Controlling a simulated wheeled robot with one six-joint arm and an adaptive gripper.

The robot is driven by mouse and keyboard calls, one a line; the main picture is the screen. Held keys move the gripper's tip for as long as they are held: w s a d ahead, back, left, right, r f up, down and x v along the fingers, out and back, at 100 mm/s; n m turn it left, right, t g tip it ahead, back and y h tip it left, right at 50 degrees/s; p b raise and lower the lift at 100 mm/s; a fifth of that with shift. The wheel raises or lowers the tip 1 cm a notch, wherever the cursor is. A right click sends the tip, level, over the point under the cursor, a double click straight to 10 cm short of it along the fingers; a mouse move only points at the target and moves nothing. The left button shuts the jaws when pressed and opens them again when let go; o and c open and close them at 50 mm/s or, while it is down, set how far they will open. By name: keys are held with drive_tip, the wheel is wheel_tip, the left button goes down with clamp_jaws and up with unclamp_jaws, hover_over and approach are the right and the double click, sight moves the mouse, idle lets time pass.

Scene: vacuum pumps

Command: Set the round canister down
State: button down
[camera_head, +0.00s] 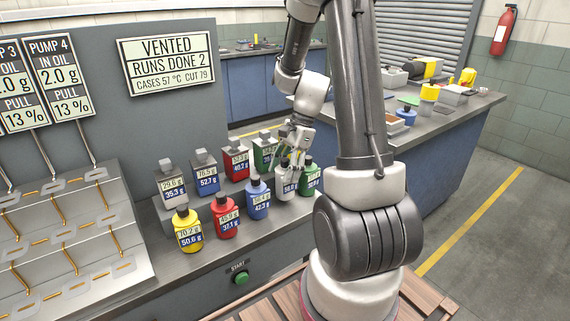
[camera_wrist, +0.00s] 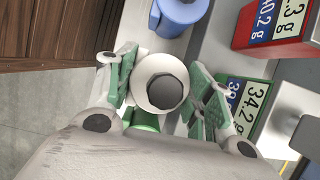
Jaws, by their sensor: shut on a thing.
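The round canister in my grip is white with a dark cap; it stands upright in the front row in the head view (camera_head: 285,190). In the wrist view the white canister (camera_wrist: 142,80) shows from above, between the green finger pads. My gripper (camera_head: 293,150) points down and is shut on it near its top. Whether its base touches the bench top cannot be told. A blue round canister (camera_head: 258,201) is on its left and a green round canister (camera_head: 312,183) on its right, both close.
Red (camera_head: 224,221) and yellow (camera_head: 188,235) round canisters stand further left. Behind is a row of square canisters, grey (camera_head: 170,187), blue (camera_head: 206,178), red (camera_head: 236,164) and green (camera_head: 262,152). A green start button (camera_head: 241,278) is on the bench front.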

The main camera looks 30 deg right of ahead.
drive_tip(key=shift+f, duration=0.2)
idle(0.3)
drive_tip(key=shift+f, duration=0.65)
drive_tip(key=shift+f, duration=0.3)
drive_tip(key=c, duration=0.5)
unclamp_jaws()
drive_tip(key=shift+r, duration=0.1)
drive_tip(key=v, duration=1.1)
drive_tip(key=shift+d+r, duration=0.15)
drive_tip(key=shift+r, duration=0.25)
